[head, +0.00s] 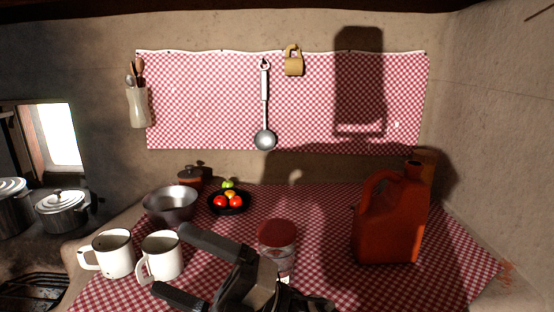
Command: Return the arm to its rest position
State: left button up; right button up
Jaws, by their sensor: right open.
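My right gripper (181,264) is in the lower middle of the head view. Its two dark fingers point left and stand apart, with nothing seen between them but part of a white mug and the checked cloth. The gripper appears in front of the right-hand white mug (165,246); I cannot tell whether they touch. Its body partly covers a jar with a red lid (277,233). My left gripper is not in this view.
A checked cloth (325,215) covers the table. A second white mug (115,255), a metal bowl (171,205) and a black dish of fruit (244,207) stand left. A red-brown jug (388,222) stands right. A ladle (265,138) hangs behind.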

jog(key=w+d+f+m+t+h, duration=0.3)
jog(key=d+f+m+t+h, duration=1.3)
jog(key=m, duration=1.1)
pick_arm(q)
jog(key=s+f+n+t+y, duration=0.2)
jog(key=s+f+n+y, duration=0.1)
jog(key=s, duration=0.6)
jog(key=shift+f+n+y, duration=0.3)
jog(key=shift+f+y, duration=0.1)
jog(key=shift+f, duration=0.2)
pick_arm(e)
jog(key=s+d+f+m+g+h, duration=0.4)
jog(key=s+d+f+m+g, duration=0.2)
jog(key=s+d+f, duration=0.3)
jog(key=s+f+m, duration=0.1)
jog(key=s+f, duration=0.2)
jog(key=f, duration=0.3)
jog(key=shift+s+d+f+m, duration=0.2)
jog(key=shift+f+m, duration=0.1)
jog(key=shift+m, duration=0.1)
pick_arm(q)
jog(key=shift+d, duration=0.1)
